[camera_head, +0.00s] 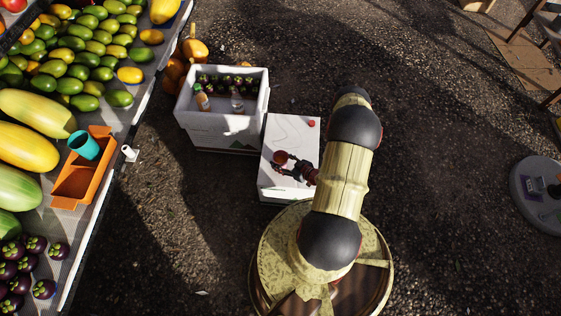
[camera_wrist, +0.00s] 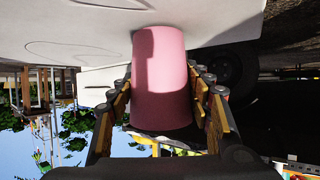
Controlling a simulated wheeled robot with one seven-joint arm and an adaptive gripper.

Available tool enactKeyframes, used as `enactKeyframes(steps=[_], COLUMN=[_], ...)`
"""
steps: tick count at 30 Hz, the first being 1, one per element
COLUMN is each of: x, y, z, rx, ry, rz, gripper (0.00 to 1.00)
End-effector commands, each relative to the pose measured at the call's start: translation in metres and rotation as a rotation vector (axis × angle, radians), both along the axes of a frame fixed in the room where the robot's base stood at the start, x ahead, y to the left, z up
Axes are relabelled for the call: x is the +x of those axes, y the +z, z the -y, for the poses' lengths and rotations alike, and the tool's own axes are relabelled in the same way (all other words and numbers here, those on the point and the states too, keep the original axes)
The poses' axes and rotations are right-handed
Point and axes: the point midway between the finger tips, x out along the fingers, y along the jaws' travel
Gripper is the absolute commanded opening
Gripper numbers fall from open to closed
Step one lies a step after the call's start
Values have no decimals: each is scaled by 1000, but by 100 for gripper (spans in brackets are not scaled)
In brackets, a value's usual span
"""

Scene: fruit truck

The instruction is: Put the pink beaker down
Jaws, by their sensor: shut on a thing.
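The pink beaker (camera_wrist: 160,80) stands between the two fingers of my gripper (camera_wrist: 160,100) in the wrist view, with a finger along each side. The gripper is shut on it. In the head view the gripper (camera_head: 282,164) is over the near part of a white box top (camera_head: 295,133), and the beaker (camera_head: 281,157) shows as a small reddish-brown round shape. In the wrist view, the beaker's far end meets the white surface (camera_wrist: 90,40) in the picture; I cannot tell whether it touches.
A small red round thing (camera_head: 311,123) lies at the box top's far right corner. An open white crate (camera_head: 220,124) with bottles stands beside the box. The fruit stall on the left carries an orange tray (camera_head: 97,178) and a teal cup (camera_head: 84,145).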

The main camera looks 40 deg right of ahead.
Motion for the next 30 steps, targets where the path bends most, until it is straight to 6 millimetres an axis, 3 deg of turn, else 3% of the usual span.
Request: enactKeyframes(steps=[3, 4, 13, 24, 30], x=[0, 0, 0, 0, -21], y=[-3, -3, -3, 0, 12], z=[0, 0, 0, 0, 4], rx=[0, 0, 0, 0, 1], ry=[0, 0, 0, 0, -5], rz=[0, 0, 0, 0, -1], gripper=[19, 51, 68, 69, 69])
